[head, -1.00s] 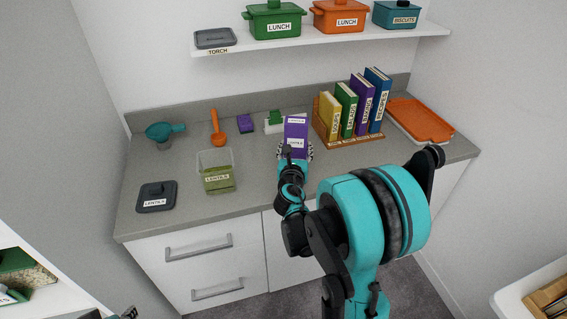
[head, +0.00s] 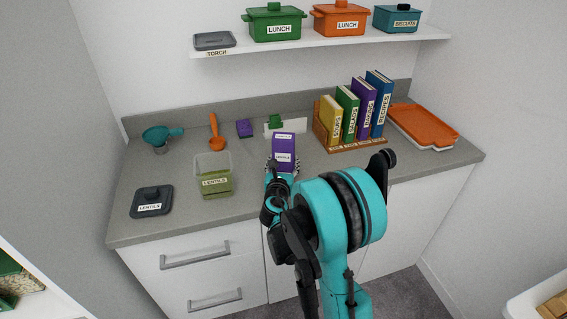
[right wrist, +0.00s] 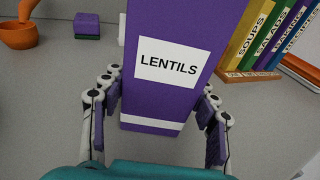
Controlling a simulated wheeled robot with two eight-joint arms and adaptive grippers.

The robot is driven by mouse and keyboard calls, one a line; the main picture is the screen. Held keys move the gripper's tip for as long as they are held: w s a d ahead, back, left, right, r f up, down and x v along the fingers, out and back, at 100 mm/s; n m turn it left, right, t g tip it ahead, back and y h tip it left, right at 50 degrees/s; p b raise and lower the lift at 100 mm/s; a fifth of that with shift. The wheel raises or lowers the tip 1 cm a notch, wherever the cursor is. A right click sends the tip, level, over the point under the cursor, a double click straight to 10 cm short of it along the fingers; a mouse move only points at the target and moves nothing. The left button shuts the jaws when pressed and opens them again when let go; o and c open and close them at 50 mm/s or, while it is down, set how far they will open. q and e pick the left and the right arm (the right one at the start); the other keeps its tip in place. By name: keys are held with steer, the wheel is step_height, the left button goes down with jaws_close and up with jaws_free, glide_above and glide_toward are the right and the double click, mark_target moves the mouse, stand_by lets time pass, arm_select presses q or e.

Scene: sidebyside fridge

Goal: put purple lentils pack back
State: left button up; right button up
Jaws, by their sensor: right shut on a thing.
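The purple lentils pack (head: 283,153) is upright in my right gripper (head: 282,168), above the counter. In the right wrist view the pack (right wrist: 180,40) shows a white LENTILS label. The right gripper's fingers (right wrist: 157,120) are on both sides of its lower part there. A clear container labelled LENTILS (head: 214,178), with green contents, stands open on the counter to the left. Its dark lid (head: 151,200), also labelled LENTILS, lies at the counter's left front. My left gripper does not show.
A white holder with a green item (head: 276,122) is behind the pack. Books (head: 357,105) stand in a wooden rack to the right, beside an orange tray (head: 420,122). A purple block (head: 244,128), orange scoop (head: 214,130) and teal funnel (head: 161,136) are at the back left.

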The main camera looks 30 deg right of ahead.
steer(key=o, duration=1.7)
